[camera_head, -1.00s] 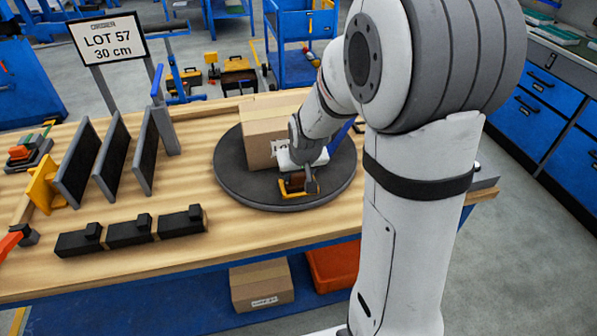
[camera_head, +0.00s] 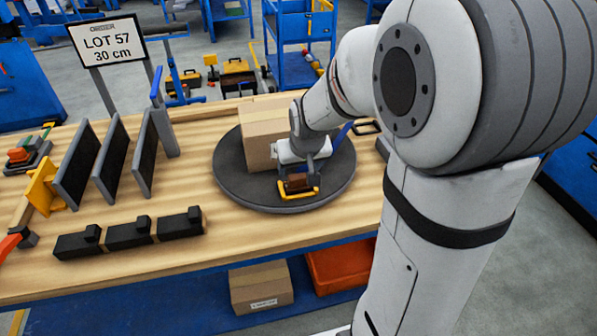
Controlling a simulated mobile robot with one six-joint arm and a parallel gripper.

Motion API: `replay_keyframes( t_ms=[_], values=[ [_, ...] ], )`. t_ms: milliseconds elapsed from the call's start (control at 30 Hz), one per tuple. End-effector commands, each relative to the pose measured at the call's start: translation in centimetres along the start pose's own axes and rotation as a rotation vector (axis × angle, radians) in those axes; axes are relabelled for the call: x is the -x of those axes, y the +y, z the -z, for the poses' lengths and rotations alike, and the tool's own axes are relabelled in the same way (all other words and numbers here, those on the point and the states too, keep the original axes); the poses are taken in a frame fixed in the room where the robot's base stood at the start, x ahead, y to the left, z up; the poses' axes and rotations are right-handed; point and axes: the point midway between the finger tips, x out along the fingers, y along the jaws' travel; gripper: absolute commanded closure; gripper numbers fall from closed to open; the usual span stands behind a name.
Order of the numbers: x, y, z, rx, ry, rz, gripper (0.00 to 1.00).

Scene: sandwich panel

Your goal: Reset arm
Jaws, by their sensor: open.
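My gripper (camera_head: 299,190) is over the front part of a round dark turntable (camera_head: 240,188) on the wooden bench. It has a yellow piece at its tip end and a small brown part between or behind it; the fingers are too small to make out clearly. A cardboard box (camera_head: 262,130) stands on the turntable just behind and to the left of my gripper. My wrist hides part of the box's right side. My arm rises to the right and covers much of the right half of the view.
Upright dark panels (camera_head: 76,165) stand on the bench at left, with black blocks (camera_head: 130,233) in front of them. A sign (camera_head: 107,40) reads LOT 57, 30 cm. A blue-handled clamp post (camera_head: 163,125) stands left of the turntable. Bare bench lies between the blocks and turntable.

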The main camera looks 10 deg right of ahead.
Motion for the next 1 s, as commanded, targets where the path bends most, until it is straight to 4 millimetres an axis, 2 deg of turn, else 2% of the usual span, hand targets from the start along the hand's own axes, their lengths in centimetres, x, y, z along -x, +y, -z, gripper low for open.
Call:
replay_keyframes(
  t_ms=[100, 200, 733, 867, 1000],
  values=[
    [1.7, 0.0, 0.1, 0.0, 0.003, 0.0, 0.3],
    [2.6, 0.0, 0.0, 0.0, 0.002, 0.0, 0.3],
    [3.5, 0.1, -0.4, -0.001, -0.003, 0.0, 0.3],
    [5.8, 0.0, -2.9, -0.001, -0.026, -0.001, 0.3],
    [9.2, 0.0, -7.4, 0.0, -0.071, -0.001, 0.3]
  ],
)
